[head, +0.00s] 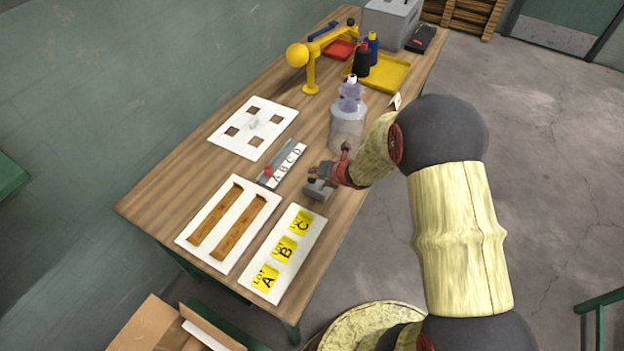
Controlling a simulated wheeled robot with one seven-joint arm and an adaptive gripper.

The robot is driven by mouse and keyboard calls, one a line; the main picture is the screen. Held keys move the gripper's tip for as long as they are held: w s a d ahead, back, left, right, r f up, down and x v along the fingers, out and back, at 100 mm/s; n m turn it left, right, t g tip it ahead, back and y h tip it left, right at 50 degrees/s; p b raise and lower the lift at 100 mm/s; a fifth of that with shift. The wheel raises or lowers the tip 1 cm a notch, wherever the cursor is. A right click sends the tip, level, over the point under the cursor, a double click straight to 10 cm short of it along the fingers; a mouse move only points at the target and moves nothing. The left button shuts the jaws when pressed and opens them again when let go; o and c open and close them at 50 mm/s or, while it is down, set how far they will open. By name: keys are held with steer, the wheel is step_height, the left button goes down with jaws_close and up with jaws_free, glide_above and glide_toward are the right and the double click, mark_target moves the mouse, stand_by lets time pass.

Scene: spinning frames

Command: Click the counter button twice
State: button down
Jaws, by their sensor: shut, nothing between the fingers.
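A small grey box (318,191), which looks like the counter, stands on the wooden table near its right edge, beside the lettered strip. My gripper (314,175) reaches in from the right, with its tips just over the top of this box. The fingers look closed and empty. The tips cover part of the box's top, so I cannot tell whether they touch the button. Any number display on the box is too small to read.
Near the gripper are a strip marked A B C D (287,166), a clear jar (346,128), a white board with yellow lot cards (300,255) and a board with two brown bars (193,240). A white board with square holes (283,118) lies farther back. Spools stand on a yellow tray (397,78).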

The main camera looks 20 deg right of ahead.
steer(key=shift+f+b, duration=0.7)
steer(key=shift+b, duration=0.05)
stand_by(0.7)
steer(key=shift+r, duration=0.15)
steer(key=shift+r+p, duration=0.7)
steer(key=shift+r, duration=0.25)
steer(key=shift+r+p, duration=1.8)
steer(key=shift+r, duration=0.75)
steer(key=shift+f, duration=0.1)
